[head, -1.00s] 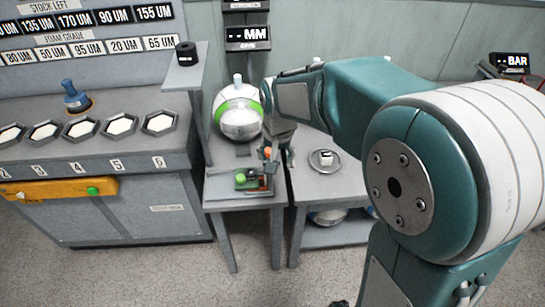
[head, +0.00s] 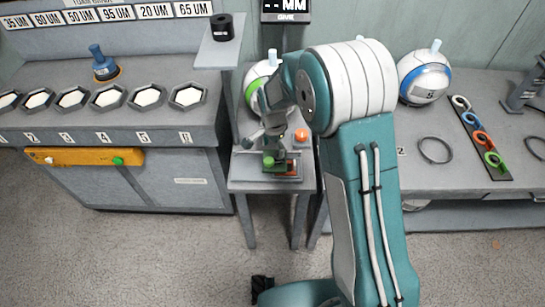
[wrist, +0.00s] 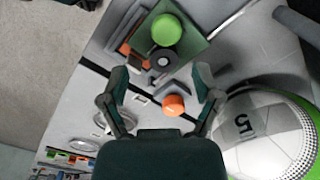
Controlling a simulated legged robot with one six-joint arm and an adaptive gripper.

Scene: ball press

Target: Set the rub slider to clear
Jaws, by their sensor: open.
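A small fixture with a round green knob (head: 268,160) on a green plate stands on the narrow grey table (head: 240,184). A round orange knob (head: 301,135) stands behind and to the right of it. I cannot read a rub or clear label, so I cannot tell which part is the rub slider. In the wrist view, the orange knob (wrist: 173,105) lies between my open fingers, apparently touching neither. The green knob (wrist: 166,30) is beyond the fingertips. My gripper (wrist: 162,83) is open and empty; in the head view it hangs over this table (head: 266,138).
A white ball with a green band (wrist: 265,135) sits close beside my right finger. A post with a shelf (head: 222,50) stands left of the table. A blue-banded ball (head: 424,77) and a ring rack (head: 480,137) are on the right bench.

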